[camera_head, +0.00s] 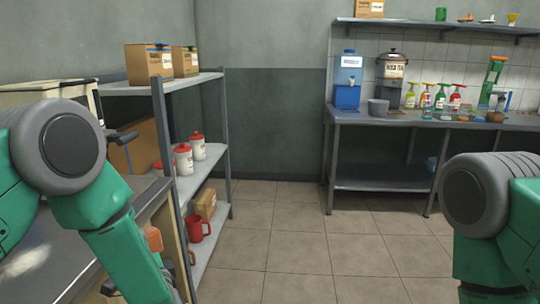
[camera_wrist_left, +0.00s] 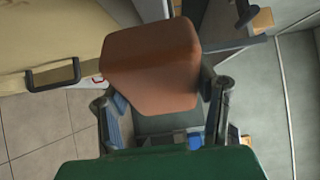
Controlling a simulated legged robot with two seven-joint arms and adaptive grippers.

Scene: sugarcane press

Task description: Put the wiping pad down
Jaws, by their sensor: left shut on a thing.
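The wiping pad (camera_wrist_left: 152,68) is an orange-brown block with rounded corners, in the middle of the left wrist view. My left gripper (camera_wrist_left: 162,92) is shut on it, with a finger linkage at each side. The pad hides the fingertips and what lies directly behind it. In the head view my left arm reaches down along the metal table (camera_head: 45,250) at the left. A small orange-brown patch (camera_head: 154,238) shows beside that arm; I cannot tell for sure that it is the pad. My right gripper is outside both views.
A shelf rack (camera_head: 196,165) stands beside the table, with cardboard boxes (camera_head: 148,63), red-capped bottles (camera_head: 183,160) and a red mug (camera_head: 196,229). A back counter (camera_head: 395,119) holds dispensers and spray bottles. The tiled floor between is clear. A black handle (camera_wrist_left: 53,75) shows in the wrist view.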

